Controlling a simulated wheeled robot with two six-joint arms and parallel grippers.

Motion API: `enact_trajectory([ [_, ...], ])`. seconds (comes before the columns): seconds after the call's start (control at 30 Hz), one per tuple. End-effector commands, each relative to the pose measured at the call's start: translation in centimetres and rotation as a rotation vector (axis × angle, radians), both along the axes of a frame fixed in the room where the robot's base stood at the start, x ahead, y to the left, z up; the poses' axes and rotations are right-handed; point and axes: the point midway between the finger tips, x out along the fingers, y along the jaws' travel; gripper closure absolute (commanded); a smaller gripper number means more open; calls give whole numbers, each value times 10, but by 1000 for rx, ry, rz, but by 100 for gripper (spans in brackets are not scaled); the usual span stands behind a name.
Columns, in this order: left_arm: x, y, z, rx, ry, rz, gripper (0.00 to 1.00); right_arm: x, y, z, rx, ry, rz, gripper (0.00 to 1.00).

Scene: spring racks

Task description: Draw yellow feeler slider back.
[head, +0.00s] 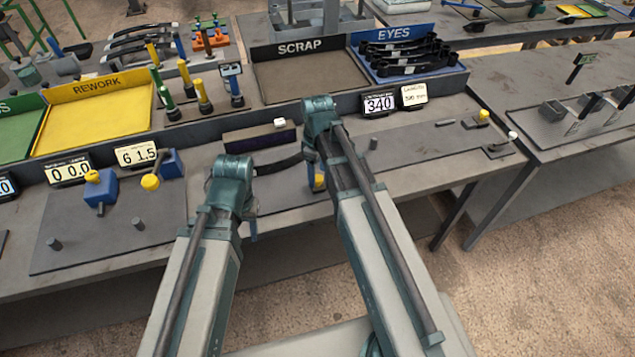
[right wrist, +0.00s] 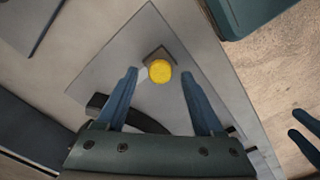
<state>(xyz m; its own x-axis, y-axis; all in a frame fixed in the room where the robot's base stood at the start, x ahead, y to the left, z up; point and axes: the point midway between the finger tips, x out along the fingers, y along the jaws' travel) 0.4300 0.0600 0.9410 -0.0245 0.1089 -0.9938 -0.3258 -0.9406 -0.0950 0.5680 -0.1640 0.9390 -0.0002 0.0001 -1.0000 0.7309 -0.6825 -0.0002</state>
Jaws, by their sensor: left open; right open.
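The yellow feeler slider shows as a round yellow knob (right wrist: 160,70) on a small block on a grey plate (right wrist: 215,75). In the right wrist view it lies between and slightly beyond the tips of my right gripper (right wrist: 160,72), which is open, with a gap on each side. In the head view my right gripper (head: 317,178) hangs over the bench, with yellow (head: 319,182) showing at its fingers. A dark curved leaf spring (head: 280,164) lies beside it, partly hidden by my arms. My left gripper (head: 252,224) is open and empty near the bench's front edge.
Behind are a dark block with a white knob (head: 279,122), a 340 display (head: 380,104) and a card (head: 414,95). Other yellow knobs stand at left (head: 150,182) and right (head: 483,116). The SCRAP tray (head: 310,80) looks empty; the EYES tray holds several black springs (head: 415,54).

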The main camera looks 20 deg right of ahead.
Motion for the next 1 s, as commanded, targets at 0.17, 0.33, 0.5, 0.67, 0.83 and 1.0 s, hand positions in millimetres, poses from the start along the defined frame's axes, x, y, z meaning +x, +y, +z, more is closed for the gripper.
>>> enact_trajectory([
  [0.17, 0, 0, -14, 0, 0, 0, 50, 0, 0, -14, 0, 0, 0, 31],
  [0.33, 0, 0, -13, 0, 0, 0, 50, 0, 0, -13, 0, 0, 0, 31],
  [0.5, 0, 0, -12, 0, 0, 0, 50, 0, 0, -12, 0, 0, 0, 45],
  [0.67, 0, 0, -12, 0, 0, 0, 50, 0, 0, -12, 0, 0, 0, 74],
  [0.83, 0, 0, -13, 0, 0, 0, 50, 0, 0, -13, 0, 0, 0, 100],
  [1.0, 0, 0, -13, 0, 0, 0, 50, 0, 0, -13, 0, 0, 0, 100],
])
